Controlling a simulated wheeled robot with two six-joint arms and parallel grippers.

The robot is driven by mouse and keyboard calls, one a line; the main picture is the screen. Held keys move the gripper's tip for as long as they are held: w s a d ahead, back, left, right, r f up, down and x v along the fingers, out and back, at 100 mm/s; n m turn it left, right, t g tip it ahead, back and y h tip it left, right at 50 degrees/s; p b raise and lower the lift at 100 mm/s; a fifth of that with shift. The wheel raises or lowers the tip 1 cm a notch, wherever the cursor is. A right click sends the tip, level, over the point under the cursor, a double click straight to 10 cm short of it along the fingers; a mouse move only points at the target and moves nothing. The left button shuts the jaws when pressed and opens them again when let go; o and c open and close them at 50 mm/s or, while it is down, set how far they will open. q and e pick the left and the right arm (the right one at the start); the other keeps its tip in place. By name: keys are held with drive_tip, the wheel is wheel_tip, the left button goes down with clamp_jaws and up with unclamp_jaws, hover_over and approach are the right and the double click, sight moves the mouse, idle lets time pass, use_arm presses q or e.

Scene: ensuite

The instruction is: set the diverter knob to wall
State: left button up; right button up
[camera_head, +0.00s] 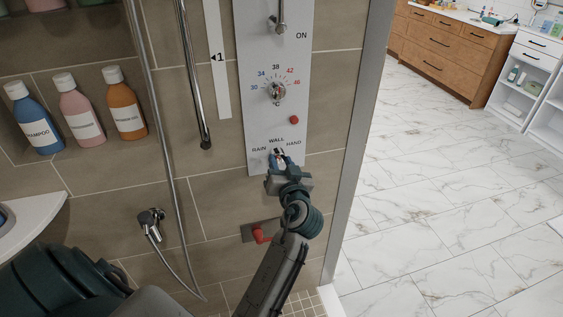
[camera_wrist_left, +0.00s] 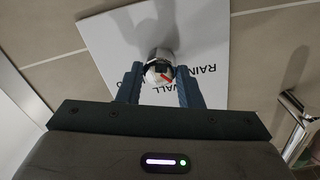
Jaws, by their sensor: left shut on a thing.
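The diverter knob (camera_wrist_left: 158,66) is a small rounded metal knob with a red mark, low on the white shower panel (camera_head: 256,125). The labels RAIN, WALL and HAND are printed around it, with WALL at the top middle. My left gripper (camera_head: 279,160) is at the knob and mostly covers it in the head view. In the left wrist view my left gripper (camera_wrist_left: 160,84) has one finger on each side of the knob and is shut on it. I cannot tell which label the red mark points to. My right gripper is not in view.
Above the diverter are a temperature dial (camera_head: 277,92), a red button (camera_head: 294,119) and an ON lever (camera_head: 278,22). A hose (camera_head: 171,190) hangs to the left. A red-handled fitting (camera_head: 260,234) is below. Bottles (camera_head: 79,109) stand in a niche at left.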

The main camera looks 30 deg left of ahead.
use_arm(q)
drive_tip(key=m+p, duration=0.1)
drive_tip(key=m, duration=0.2)
drive_tip(key=shift+r+m, duration=0.1)
drive_tip(key=shift+m, duration=0.2)
drive_tip(key=shift+m+p, duration=0.4)
drive_tip(key=shift+p, duration=0.05)
drive_tip(key=shift+m+p, duration=0.7)
drive_tip(key=shift+m, duration=0.7)
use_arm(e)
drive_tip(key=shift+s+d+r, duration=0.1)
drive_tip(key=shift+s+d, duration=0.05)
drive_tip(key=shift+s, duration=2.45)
use_arm(q)
drive_tip(key=o, duration=1)
drive_tip(key=shift+c, duration=0.2)
